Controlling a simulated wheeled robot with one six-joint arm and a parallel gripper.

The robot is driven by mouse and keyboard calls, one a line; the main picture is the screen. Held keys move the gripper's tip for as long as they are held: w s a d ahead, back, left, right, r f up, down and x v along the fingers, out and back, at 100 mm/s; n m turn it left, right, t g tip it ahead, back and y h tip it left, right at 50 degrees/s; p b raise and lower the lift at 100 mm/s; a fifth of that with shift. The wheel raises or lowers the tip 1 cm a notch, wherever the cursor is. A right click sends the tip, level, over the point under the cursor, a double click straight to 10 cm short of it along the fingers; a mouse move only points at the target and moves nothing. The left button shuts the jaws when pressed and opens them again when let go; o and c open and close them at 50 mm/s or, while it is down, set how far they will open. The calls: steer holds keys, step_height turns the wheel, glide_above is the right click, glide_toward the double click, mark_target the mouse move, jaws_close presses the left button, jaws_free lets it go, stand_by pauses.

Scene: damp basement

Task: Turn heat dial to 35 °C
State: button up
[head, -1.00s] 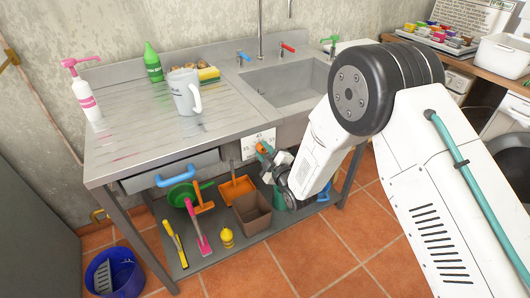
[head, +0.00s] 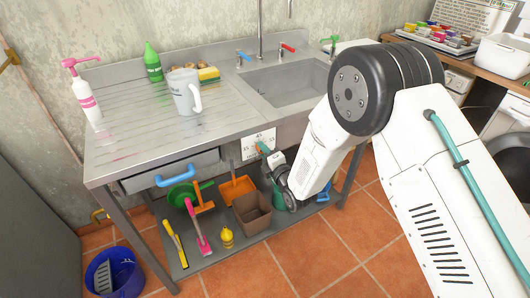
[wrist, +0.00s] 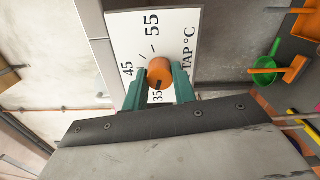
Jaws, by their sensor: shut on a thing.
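The heat dial (wrist: 160,68) is a round orange knob on a white plate (wrist: 177,30) printed with 35, 45, 55 and "TAP °C". My gripper (wrist: 160,76) has its teal fingers on both sides of the knob and is shut on it. A dark mark shows on the knob's lower edge, on the side facing the 35. The fingers hide part of the plate around the 35. In the head view the plate (head: 248,149) is on the sink unit's front, below the basin. There, my gripper (head: 264,148) reaches it from the right and the knob is mostly hidden.
A steel sink unit (head: 130,150) holds a grey jug (head: 184,92) and bottles on top. A drawer with a blue handle (head: 175,175) is left of the plate. Several tools and a brown bin (head: 252,212) fill the shelf below. The tiled floor in front is clear.

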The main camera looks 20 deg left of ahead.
steer(key=shift+s+a+n, duration=0.15)
steer(key=shift+s+n, duration=0.05)
steer(key=shift+n, duration=0.1)
steer(key=o, duration=1)
steer(key=shift+w, duration=0.1)
steer(key=v, duration=0.8)
